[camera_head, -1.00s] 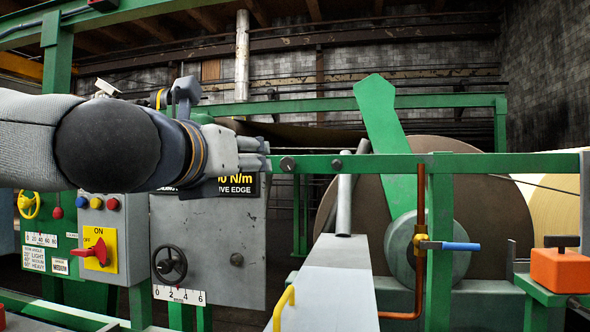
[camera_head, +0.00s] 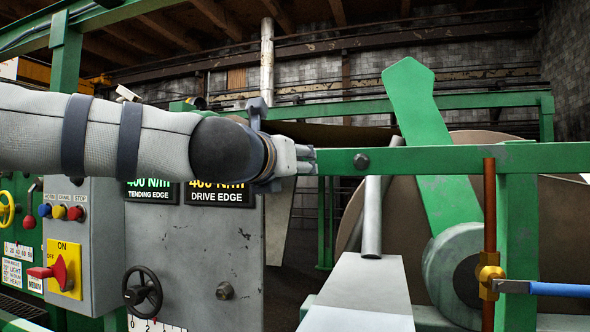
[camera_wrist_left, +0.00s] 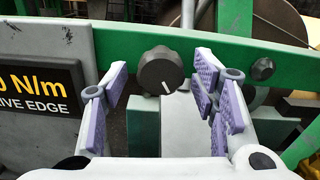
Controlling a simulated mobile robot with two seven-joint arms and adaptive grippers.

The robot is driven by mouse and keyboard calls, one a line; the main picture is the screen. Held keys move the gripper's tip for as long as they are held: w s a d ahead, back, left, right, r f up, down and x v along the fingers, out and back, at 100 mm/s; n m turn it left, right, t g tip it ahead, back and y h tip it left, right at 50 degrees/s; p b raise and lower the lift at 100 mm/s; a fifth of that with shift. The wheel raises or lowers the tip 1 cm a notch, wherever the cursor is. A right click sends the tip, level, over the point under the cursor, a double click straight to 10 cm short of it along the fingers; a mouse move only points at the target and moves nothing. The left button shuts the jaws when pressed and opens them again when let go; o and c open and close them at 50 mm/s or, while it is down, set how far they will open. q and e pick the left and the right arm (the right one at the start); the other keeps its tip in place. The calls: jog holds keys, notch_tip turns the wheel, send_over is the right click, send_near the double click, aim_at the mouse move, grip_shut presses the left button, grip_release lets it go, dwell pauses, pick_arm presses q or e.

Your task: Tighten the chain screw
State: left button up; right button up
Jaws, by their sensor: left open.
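A dark round knob-like screw head (camera_wrist_left: 161,70) with a white line sits on the green beam (camera_wrist_left: 215,50), in the left wrist view. I see no label naming it the chain screw. My left gripper (camera_wrist_left: 162,84) is open, its purple-padded fingers on either side of the knob with gaps to it. In the head view my left gripper (camera_head: 308,160) is at the left end of the green beam (camera_head: 420,160) and hides the knob. A smaller dark bolt (camera_head: 361,160) is on the beam to the right; it also shows in the left wrist view (camera_wrist_left: 262,69). My right gripper is not in view.
A grey panel (camera_head: 190,255) with a black handwheel (camera_head: 142,290) stands below my left arm. A switch box (camera_head: 82,245) with a red handle is at the left. At the right are an orange-brown pipe (camera_head: 489,215), a blue valve handle (camera_head: 560,289) and a green lever (camera_head: 430,140).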

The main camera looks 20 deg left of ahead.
pick_arm(q)
jog(key=shift+w+r, duration=0.35)
jog(key=shift+w, duration=0.35)
jog(key=c, duration=1.2)
